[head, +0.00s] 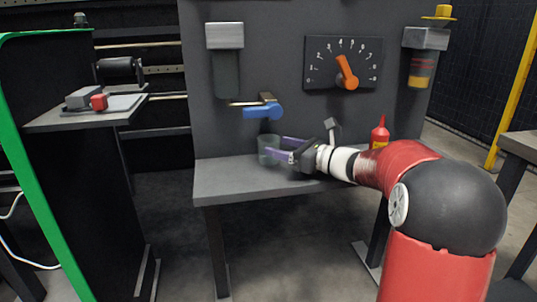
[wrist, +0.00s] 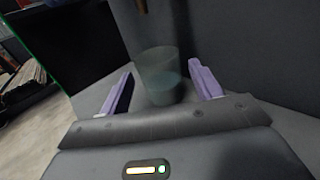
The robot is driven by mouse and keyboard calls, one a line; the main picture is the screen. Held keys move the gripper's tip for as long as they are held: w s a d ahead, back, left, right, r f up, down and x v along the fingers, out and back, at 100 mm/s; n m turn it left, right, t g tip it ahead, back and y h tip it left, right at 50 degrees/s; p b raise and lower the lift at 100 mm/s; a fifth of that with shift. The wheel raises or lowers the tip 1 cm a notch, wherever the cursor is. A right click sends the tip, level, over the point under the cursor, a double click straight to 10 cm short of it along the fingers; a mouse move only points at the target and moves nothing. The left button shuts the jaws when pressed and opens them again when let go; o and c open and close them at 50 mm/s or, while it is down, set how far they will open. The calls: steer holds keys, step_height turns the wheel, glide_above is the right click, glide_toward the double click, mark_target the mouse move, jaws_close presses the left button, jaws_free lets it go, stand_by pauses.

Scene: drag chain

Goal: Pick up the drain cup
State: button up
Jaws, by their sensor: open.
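The drain cup (head: 267,148) is a translucent greenish cup standing upright on the grey shelf (head: 225,184), below a blue-handled valve (head: 262,111). In the wrist view the cup (wrist: 158,72) stands between and a little beyond my two purple fingers. My gripper (head: 280,148) is open and comes in from the right at about the height of the cup. In the wrist view my gripper (wrist: 160,88) has a finger on each side of the cup, with gaps visible. I cannot tell whether either finger touches it.
The dark panel behind carries a dial with an orange pointer (head: 346,73) and a canister (head: 421,66). At left, a side table (head: 60,122) holds a red-and-grey part. The shelf's left part is clear.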

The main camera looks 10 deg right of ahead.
mark_target(278, 146)
steer(key=x, duration=0.4)
steer(key=shift+w+a+f, duration=0.1)
steer(key=shift+w+a, duration=0.05)
steer(key=shift+a, duration=0.1)
steer(key=c, duration=0.8)
